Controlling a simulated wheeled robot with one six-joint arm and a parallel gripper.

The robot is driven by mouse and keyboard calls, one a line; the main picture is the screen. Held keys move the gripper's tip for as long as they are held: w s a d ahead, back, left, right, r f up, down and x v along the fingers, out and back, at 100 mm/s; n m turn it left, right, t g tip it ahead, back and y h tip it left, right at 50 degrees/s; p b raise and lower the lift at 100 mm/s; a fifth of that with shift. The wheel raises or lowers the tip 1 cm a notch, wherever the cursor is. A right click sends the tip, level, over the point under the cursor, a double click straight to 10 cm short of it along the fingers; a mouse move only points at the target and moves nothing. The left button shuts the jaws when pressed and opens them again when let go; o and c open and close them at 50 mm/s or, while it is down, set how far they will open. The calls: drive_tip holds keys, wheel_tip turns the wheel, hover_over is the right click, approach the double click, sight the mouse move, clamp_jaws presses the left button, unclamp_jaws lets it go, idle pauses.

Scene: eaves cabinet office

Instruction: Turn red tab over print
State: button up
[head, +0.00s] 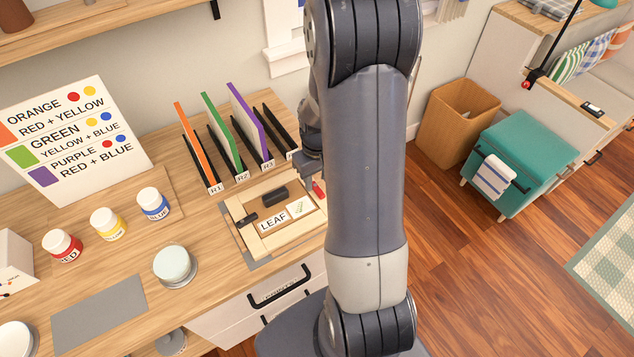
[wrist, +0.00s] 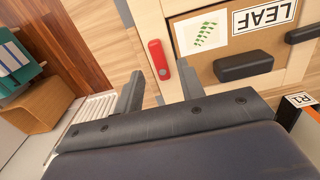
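The red tab (wrist: 158,60) is a small rounded bar with a grey pivot at one end. It lies lengthwise along the wooden frame's side strip, beside the leaf print (wrist: 201,34) and not across it. In the head view the red tab (head: 319,188) shows at the frame's right side, partly hidden by my arm. The print (head: 300,208) is a white card with a green leaf, next to the LEAF label (head: 273,221). My gripper (wrist: 160,86) is open and empty, with the tab just beyond and between its fingertips. I cannot tell whether they touch it.
The wooden frame (head: 258,242) also carries a dark block (head: 275,197) and a dark tab (head: 247,220). Upright coloured boards (head: 221,134) in black racks stand behind it. Paint jars (head: 154,203) and a round pale-lidded container (head: 174,265) stand to the left.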

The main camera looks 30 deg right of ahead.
sight(318, 190)
drive_tip(key=shift+f, duration=1.45)
drive_tip(key=shift+c, duration=0.5)
clamp_jaws()
